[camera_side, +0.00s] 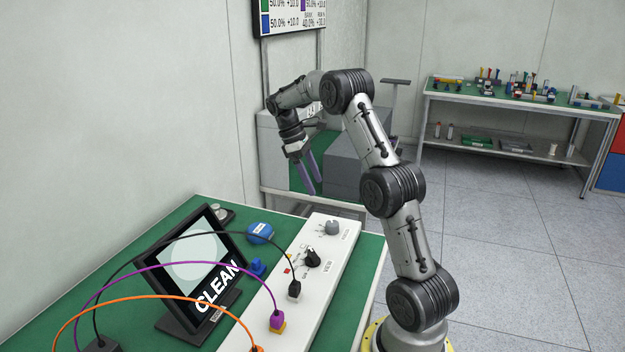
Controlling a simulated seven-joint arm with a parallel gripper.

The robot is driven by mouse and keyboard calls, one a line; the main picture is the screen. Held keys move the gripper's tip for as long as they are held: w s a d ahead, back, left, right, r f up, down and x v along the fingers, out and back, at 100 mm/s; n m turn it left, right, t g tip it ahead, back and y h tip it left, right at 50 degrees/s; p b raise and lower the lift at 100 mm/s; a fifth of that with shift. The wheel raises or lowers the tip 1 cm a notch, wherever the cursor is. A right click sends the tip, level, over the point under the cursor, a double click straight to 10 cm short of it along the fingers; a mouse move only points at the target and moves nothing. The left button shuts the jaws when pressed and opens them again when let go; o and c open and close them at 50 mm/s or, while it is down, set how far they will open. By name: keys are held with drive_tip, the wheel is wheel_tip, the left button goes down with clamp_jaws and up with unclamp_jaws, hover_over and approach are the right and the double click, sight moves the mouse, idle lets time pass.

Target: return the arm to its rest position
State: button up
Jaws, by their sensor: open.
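My gripper (309,174) hangs from the bent arm above the far part of the green-topped table (177,222). Its purple fingers point down and are apart, with nothing between them. It is clear of the white panel (322,262) below it. The panel carries a grey knob (332,227), a black knob (312,257) and plugged cables. No rest position is marked in view.
A black-framed screen reading "CLEAN" (196,262) stands tilted left of the panel. Black, purple (160,264) and orange (130,299) cables arch across the table. A blue round object (260,232) lies near the panel. Grey boxes (358,160) stand behind the gripper.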

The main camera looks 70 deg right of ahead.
idle(0.4)
drive_tip(key=s+a+r+n+t+h, duration=0.25)
drive_tip(key=a+r+t, duration=0.25)
drive_tip(key=a+r, duration=1.25)
drive_tip(key=s+a+f+t+y, duration=0.2)
drive_tip(key=s+a+f+t, duration=0.1)
drive_tip(key=s+a, duration=0.65)
drive_tip(key=s+a+f+m+t+y, duration=0.1)
drive_tip(key=s+a+f+m+t, duration=0.1)
drive_tip(key=a+f, duration=0.4)
drive_tip(key=shift+s+a+f+m, duration=0.15)
drive_tip(key=shift+s+f+m, duration=0.3)
drive_tip(key=shift+s+m, duration=0.4)
drive_tip(key=shift+w, duration=0.15)
